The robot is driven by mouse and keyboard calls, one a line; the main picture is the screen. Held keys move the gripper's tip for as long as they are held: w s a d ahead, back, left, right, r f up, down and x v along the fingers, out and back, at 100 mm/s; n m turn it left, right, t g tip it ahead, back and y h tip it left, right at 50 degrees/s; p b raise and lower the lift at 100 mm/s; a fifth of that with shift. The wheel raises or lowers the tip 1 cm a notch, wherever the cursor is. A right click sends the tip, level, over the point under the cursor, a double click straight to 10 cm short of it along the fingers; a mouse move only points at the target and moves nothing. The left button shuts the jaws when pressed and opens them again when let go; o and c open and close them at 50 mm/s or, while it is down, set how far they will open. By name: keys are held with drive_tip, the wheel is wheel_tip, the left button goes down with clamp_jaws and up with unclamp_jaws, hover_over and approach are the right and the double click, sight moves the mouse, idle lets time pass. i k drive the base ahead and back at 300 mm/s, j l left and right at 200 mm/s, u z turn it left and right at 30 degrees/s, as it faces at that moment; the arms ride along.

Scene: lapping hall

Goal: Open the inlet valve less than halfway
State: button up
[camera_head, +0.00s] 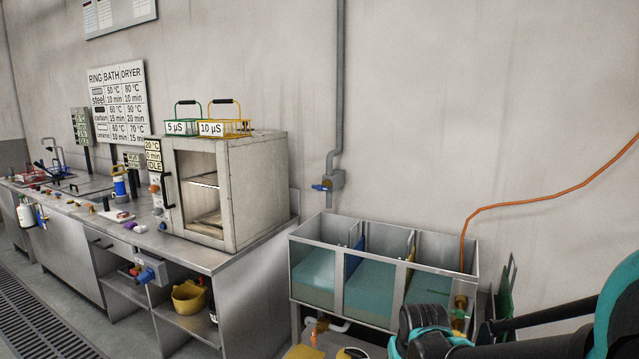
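A grey pipe valve with a blue handle (322,187) sits on the wall pipe above the left end of a three-section tank (291,262). A brass valve with a green handle (460,306) is at the tank's right front, below the orange hose. My gripper's fingers are not visible.
An orange hose (545,201) hangs from the right towards the tank. A dryer oven (259,190) with two wire baskets on top stands on the steel counter (225,262) to the left. A yellow bucket (188,297) is on its shelf. Tank sections hold bluish liquid.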

sight(320, 188)
drive_tip(key=i+j+z, duration=0.1)
drive_tip(key=i+j, duration=0.3)
drive_tip(key=i+j+z, duration=0.1)
drive_tip(key=i+j, duration=0.25)
drive_tip(key=i+j+z, duration=0.1)
drive_tip(key=i+j, duration=0.25)
drive_tip(key=j, duration=0.2)
drive_tip(key=i+j+z, duration=0.1)
drive_tip(key=i+j, duration=0.25)
drive_tip(key=i+j+z, duration=0.1)
drive_tip(key=z, duration=0.35)
